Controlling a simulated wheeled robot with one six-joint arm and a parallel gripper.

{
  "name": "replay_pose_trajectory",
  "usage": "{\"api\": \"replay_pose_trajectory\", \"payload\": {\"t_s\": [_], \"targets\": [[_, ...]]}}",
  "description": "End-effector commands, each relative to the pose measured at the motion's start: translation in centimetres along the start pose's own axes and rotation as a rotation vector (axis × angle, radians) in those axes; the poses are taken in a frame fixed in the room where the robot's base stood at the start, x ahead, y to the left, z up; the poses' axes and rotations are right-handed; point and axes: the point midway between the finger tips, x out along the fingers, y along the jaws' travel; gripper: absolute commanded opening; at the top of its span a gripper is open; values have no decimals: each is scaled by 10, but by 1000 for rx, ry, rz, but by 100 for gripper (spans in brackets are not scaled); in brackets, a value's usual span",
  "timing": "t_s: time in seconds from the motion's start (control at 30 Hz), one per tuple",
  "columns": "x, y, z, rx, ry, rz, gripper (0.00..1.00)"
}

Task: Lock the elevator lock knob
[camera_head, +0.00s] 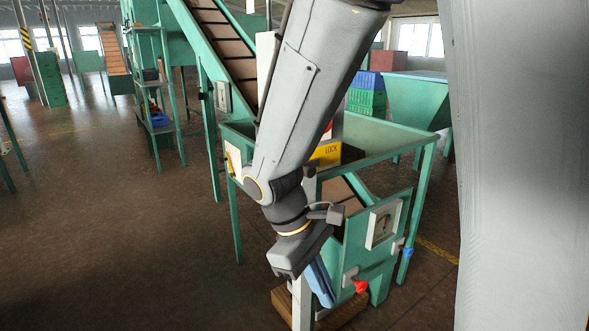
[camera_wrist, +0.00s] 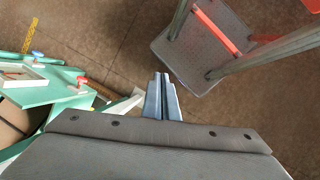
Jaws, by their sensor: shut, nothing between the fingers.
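A green machine frame (camera_head: 350,238) stands beside my arm and carries a red knob (camera_head: 360,286) low on its front and a blue knob (camera_head: 408,254) further right. In the wrist view the red knob (camera_wrist: 82,81) and the blue knob (camera_wrist: 37,54) are at the left. I cannot tell which part is the elevator lock knob. My gripper (camera_wrist: 161,77) is shut and empty, pointing down. It is apart from both knobs, to the left of the red one in the head view.
An inclined conveyor (camera_head: 222,42) rises behind my arm. Green and blue crates (camera_head: 367,95) and a green hopper (camera_head: 415,97) stand behind. The floor (camera_head: 110,220) at the left is clear.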

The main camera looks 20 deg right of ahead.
Motion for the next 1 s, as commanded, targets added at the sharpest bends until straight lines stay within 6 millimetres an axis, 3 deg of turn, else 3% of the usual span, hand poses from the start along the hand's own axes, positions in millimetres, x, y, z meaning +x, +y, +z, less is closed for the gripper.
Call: {"api": "replay_pose_trajectory", "payload": {"t_s": [0.03,0.2,0.33,0.5,0.67,1.0], "targets": [[-16,2,0,-157,-82,83,0],[-80,24,-20,-593,-369,409,0],[-141,28,-51,-809,-561,664,0],[-206,13,-86,-938,-726,912,0],[-231,3,-100,-969,-788,1010,0],[-232,3,-101,-971,-793,1018,0]]}}
